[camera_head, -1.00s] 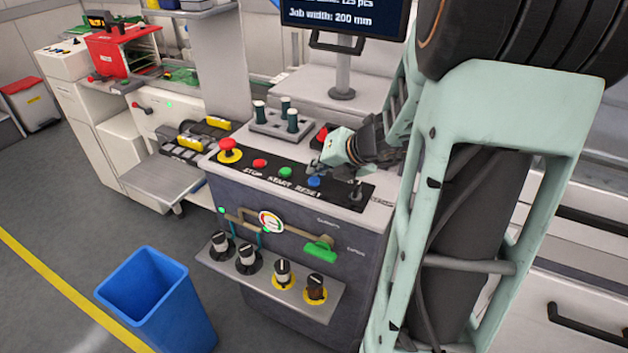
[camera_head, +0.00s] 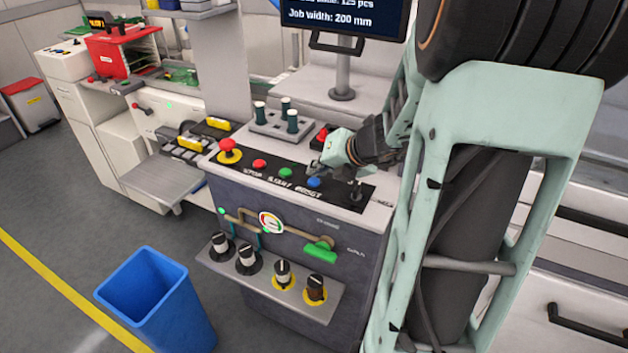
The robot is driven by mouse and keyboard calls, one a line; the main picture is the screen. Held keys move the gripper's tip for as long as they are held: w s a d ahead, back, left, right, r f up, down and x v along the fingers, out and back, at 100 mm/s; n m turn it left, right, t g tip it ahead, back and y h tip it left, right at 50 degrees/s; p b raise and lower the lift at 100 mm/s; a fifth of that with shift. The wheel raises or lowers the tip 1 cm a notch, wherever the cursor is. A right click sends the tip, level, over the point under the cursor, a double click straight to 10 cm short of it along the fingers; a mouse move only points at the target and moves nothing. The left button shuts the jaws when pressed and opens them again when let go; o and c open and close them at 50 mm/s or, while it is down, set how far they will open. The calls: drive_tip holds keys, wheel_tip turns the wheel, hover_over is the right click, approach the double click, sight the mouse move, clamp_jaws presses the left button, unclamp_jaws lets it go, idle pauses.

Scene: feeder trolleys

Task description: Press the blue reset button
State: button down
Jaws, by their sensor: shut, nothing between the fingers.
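The blue reset button (camera_head: 313,182) sits on the black strip of the control panel, above the printed word RESET. It is the rightmost of the row of coloured buttons, with the green start button (camera_head: 286,173) to its left. My gripper (camera_head: 316,170) is shut and empty. Its fingertips point down and left, just above and behind the blue button, very close to it. I cannot tell whether they touch it. The button's face shows in part.
A red stop button (camera_head: 259,164) and a red emergency knob on yellow (camera_head: 229,151) lie to the left. A small black joystick (camera_head: 357,190) stands right of the blue button. Behind are upright dark green cylinders (camera_head: 292,120). A blue bin (camera_head: 160,300) stands on the floor.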

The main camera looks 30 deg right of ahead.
sight(316, 182)
drive_tip(key=shift+f, duration=0.4)
drive_tip(key=shift+f+b, duration=0.5)
drive_tip(key=shift+b, duration=0.1)
idle(0.4)
drive_tip(key=shift+r, duration=0.15)
drive_tip(key=shift+r+p, duration=0.75)
drive_tip(key=shift+p, duration=0.2)
wheel_tip(316, 182, up, 5)
drive_tip(key=p, duration=0.5)
drive_tip(key=shift+r, duration=0.15)
idle(0.4)
